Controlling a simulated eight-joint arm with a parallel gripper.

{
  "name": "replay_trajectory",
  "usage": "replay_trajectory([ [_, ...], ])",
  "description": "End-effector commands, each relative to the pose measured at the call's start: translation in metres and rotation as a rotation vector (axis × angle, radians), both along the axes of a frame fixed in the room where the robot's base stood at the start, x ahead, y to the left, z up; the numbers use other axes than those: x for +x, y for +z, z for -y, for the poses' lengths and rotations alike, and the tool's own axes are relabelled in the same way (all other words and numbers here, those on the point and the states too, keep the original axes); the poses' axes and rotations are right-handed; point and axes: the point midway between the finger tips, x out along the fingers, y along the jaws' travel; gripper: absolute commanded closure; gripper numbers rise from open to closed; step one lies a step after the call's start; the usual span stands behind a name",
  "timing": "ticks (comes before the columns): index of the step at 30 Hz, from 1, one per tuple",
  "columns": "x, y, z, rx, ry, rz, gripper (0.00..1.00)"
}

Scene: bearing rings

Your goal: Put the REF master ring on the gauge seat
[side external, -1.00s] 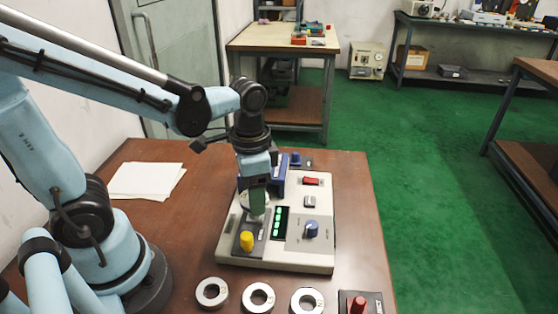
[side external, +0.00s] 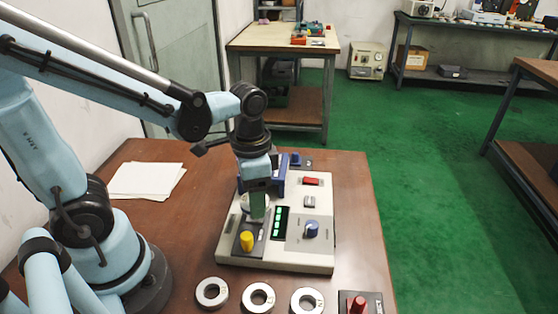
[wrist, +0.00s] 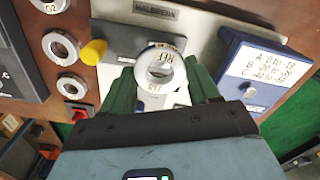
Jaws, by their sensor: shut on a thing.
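The REF master ring (wrist: 165,54) is a bright metal ring with REF lettering. In the wrist view it sits between the green fingers of my gripper (wrist: 163,90), which is shut on it. In the side view my gripper (side external: 258,208) points down over the left part of the gauge box (side external: 285,263). There the ring is mostly hidden by the fingers. The gauge seat is covered by the ring and fingers; its dark plate (side external: 245,236) with a yellow knob (side external: 246,240) shows in front. I cannot tell whether the ring touches the seat.
Three other rings (side external: 212,292) (side external: 258,297) (side external: 306,302) lie along the table's near edge. A black box with a red knob (side external: 358,304) stands right of them. A blue label stand (wrist: 258,62) rises close to the gripper. Papers (side external: 147,180) lie at the left.

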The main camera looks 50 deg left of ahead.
Motion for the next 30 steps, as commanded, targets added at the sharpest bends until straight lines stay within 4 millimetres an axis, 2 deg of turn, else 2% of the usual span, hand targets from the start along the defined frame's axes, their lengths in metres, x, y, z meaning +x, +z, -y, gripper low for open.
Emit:
replay_trajectory([
  [12,0.0,-0.011,0.0,0.0,0.0,0.0,0.79],
  [30,0.0,-0.012,0.0,0.0,0.0,0.0,0.79],
])
